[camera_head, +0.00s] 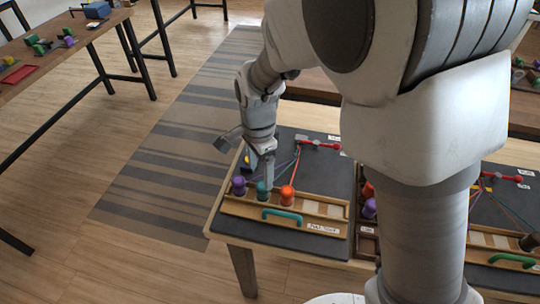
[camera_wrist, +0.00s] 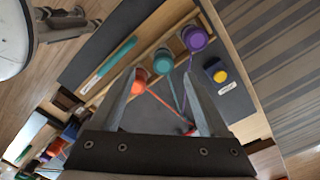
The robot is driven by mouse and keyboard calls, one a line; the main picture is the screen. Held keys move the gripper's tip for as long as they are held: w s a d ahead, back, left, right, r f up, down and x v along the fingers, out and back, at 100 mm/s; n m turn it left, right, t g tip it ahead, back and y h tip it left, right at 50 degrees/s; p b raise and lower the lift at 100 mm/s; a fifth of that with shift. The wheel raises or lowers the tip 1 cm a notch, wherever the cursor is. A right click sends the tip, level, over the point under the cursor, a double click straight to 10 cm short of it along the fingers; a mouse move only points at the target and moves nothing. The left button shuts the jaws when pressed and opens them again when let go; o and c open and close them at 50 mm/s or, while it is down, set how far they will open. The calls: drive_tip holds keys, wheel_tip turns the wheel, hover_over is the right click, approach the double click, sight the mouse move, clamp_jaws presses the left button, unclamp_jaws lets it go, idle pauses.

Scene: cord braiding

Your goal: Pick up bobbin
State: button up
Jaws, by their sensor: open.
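Three bobbins stand in a row on a wooden rack (camera_head: 322,208): purple (camera_head: 238,186), teal (camera_head: 262,190) and orange-red (camera_head: 287,195). Cords run from them toward a red piece (camera_head: 320,144) at the back of the board. My gripper (camera_head: 265,168) points down just above the teal bobbin. In the wrist view my open gripper (camera_wrist: 160,74) has the teal bobbin (camera_wrist: 163,62) ahead, between its fingertips. There the orange-red bobbin (camera_wrist: 138,82) is close by the left finger, and the purple bobbin (camera_wrist: 195,38) is beyond the right fingertip. I cannot tell whether the fingers touch any bobbin.
A green handle (camera_head: 283,216) is on the rack's front. A dark box with a yellow button (camera_wrist: 220,76) sits beside the rack. A second station with a green handle (camera_head: 512,260) is at right. A table with loose bobbins (camera_head: 40,46) stands far left.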

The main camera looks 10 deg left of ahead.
sight(262, 185)
drive_tip(key=f, duration=0.5)
drive_tip(key=w+f+b, duration=0.1)
drive_tip(key=f, duration=0.2)
drive_tip(key=shift+d, duration=0.1)
clamp_jaws()
